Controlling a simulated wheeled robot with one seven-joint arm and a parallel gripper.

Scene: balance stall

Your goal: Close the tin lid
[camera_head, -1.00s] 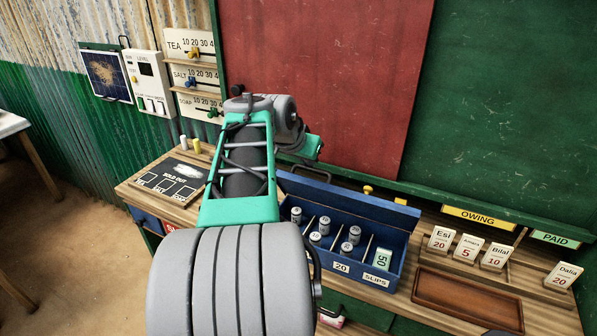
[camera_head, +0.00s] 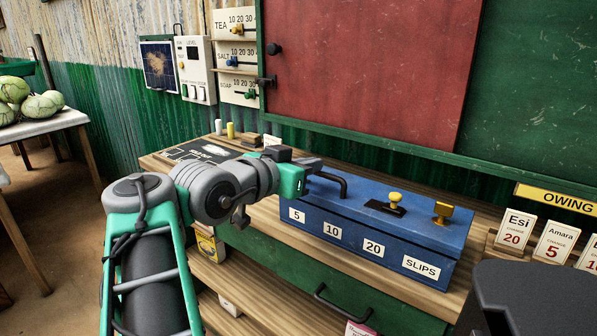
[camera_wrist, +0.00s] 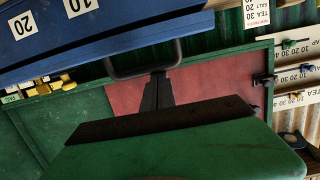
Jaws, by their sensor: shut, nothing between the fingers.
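The blue tin (camera_head: 350,247) stands on the wooden counter. Its front shows the labels 5, 10, 20 and SLIPS. Its lid (camera_head: 360,196) lies down flat over the top, hiding the compartments and the weights. A black loop handle (camera_head: 330,184) is at the lid's left end, and it also shows in the wrist view (camera_wrist: 145,68). My gripper (camera_wrist: 158,76) is shut and empty, with its dark fingertips close to the handle in the picture. Whether they touch it I cannot tell. In the head view the fingertips are near the lid's left end.
Name cards (camera_head: 516,227) stand at the right. A dark board (camera_head: 205,152) lies on the counter at the left. A red panel (camera_head: 365,70) rises behind.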

